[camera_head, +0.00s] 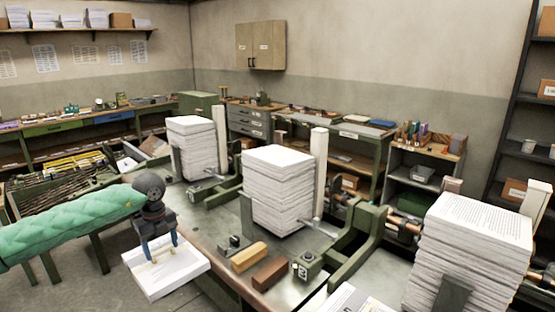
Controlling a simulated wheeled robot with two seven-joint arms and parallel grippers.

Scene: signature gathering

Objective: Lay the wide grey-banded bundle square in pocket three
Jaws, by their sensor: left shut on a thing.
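My left gripper (160,250) comes in from the left, on an arm in a green quilted sleeve. It is shut on a flat white paper bundle (188,278), held in front of the bench's near left edge. Its grey band cannot be made out. Three tall paper stacks stand in pockets along the bench: a far left one (192,147), a middle one (278,188) and a near right one (470,250). I cannot read which pocket is number three. The held bundle is apart from all the stacks. My right gripper is not in view.
A tan block (249,257) and a brown block (271,273) lie at the bench's front edge, beside a small green numbered block (307,264). Green guide rails and pale upright posts (319,170) flank the stacks. More white paper (352,301) shows at the bottom edge.

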